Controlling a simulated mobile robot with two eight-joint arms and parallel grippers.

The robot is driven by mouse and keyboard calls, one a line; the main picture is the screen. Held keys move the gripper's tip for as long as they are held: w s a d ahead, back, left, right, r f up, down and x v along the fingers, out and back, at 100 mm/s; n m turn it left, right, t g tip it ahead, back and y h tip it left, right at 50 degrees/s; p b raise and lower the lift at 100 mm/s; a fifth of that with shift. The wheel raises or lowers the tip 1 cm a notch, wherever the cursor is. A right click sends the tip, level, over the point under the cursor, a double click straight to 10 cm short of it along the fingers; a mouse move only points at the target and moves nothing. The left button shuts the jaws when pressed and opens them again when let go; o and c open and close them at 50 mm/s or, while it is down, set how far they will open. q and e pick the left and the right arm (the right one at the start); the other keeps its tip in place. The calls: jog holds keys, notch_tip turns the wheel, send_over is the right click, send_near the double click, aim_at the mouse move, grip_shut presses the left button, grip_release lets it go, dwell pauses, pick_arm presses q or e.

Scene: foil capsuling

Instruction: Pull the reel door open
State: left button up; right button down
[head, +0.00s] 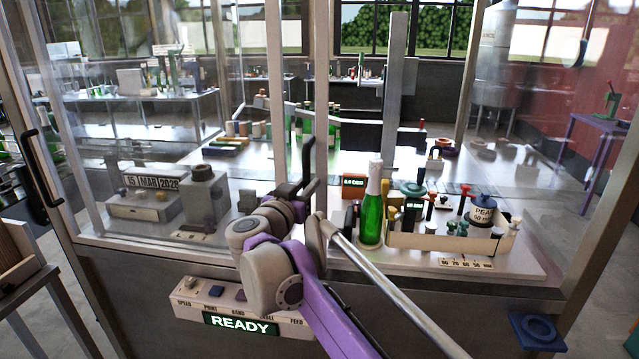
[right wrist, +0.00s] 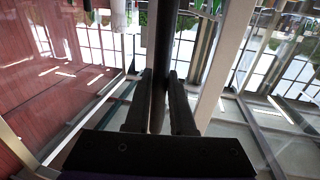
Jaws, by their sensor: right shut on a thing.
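The glazed enclosure has a glass panel in a pale metal frame (head: 321,100) at its middle. A dark upright handle (head: 308,160) is mounted by this frame; it also shows as a dark bar in the right wrist view (right wrist: 165,45). My right gripper (head: 299,196) is at the lower part of this handle. In the right wrist view its two dark fingers (right wrist: 162,85) are closed on the bar, one on each side. I cannot tell how far the panel stands from its frame. My left gripper is not in view.
A second black handle (head: 40,165) is on the left side. A control box reading READY (head: 240,323) sits below my right arm. A green bottle (head: 372,215) and a tool caddy (head: 440,242) stand right of the handle. A metal bar (head: 395,290) slants toward the lower right.

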jog(key=shift+r, duration=0.1)
jog(key=c, duration=0.8)
grip_release()
jog(key=shift+w, duration=0.1)
jog(key=shift+o, duration=0.2)
jog(key=b+v, duration=0.1)
jog(key=v, duration=1)
jog(key=shift+w+d, duration=0.1)
